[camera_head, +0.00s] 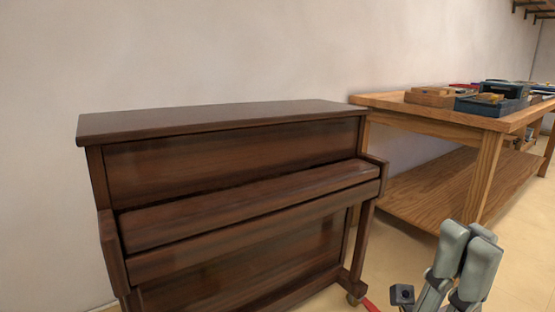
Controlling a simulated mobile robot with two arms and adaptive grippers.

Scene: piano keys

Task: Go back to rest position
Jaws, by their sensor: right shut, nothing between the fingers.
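A dark brown upright piano (235,165) stands against the wall in the head view, left of centre. The long wooden cover over its keyboard (245,205) looks closed, and no keys show. My right gripper (468,232) is at the lower right, in front of the piano's right side and apart from it. Its grey fingers point up and are shut with nothing between them. My left gripper is not in the picture.
A wooden workbench (430,124) with a lower shelf (420,190) stands right of the piano. A dark blue toolbox (492,105) and a wooden box (432,97) lie on it. Bare floor (395,250) shows between piano and bench. A red thing (370,305) shows at the bottom edge.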

